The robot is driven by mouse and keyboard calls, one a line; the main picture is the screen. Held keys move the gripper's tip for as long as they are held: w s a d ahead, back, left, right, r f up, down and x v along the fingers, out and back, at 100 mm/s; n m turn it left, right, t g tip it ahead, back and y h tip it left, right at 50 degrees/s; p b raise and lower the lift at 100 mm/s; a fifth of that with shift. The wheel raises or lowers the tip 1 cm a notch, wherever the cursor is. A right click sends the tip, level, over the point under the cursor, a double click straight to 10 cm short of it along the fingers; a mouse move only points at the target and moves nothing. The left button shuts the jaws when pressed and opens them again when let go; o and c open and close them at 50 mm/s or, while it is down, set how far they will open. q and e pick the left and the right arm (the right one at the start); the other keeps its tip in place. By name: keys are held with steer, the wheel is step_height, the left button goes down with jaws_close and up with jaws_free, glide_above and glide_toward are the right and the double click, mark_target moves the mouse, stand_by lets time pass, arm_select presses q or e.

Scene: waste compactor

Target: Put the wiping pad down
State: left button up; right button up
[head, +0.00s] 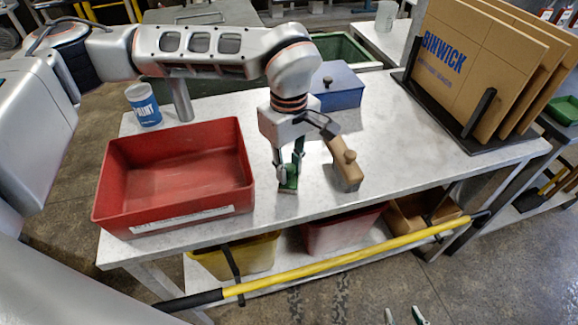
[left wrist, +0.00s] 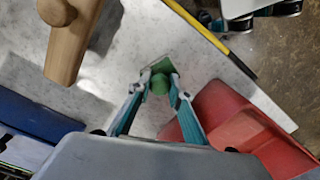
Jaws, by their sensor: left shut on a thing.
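The green wiping pad (head: 288,185) is at the white table top, right of the red tray and left of a wooden block. My left gripper (head: 290,172) points down from above and is shut on the pad's knob. In the left wrist view the pad (left wrist: 166,66) shows between the two teal fingertips (left wrist: 159,82), with its round green knob pinched. The pad is at or just above the table surface; I cannot tell if it touches. My right gripper (head: 403,316) shows only its fingertips at the bottom edge, apart and empty.
The red tray (head: 106,190) is left and the wooden block with a knob (head: 346,172) close right. A yellow-black bar (head: 350,249) runs along the front. The table's right middle is clear.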

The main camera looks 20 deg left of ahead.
mark_target(289, 167)
arm_select(q)
steer(key=shift+f, duration=0.15)
steer(key=o, duration=1)
step_height(289, 167, up, 12)
steer(key=shift+r+p, duration=0.2)
steer(key=shift+p, duration=0.1)
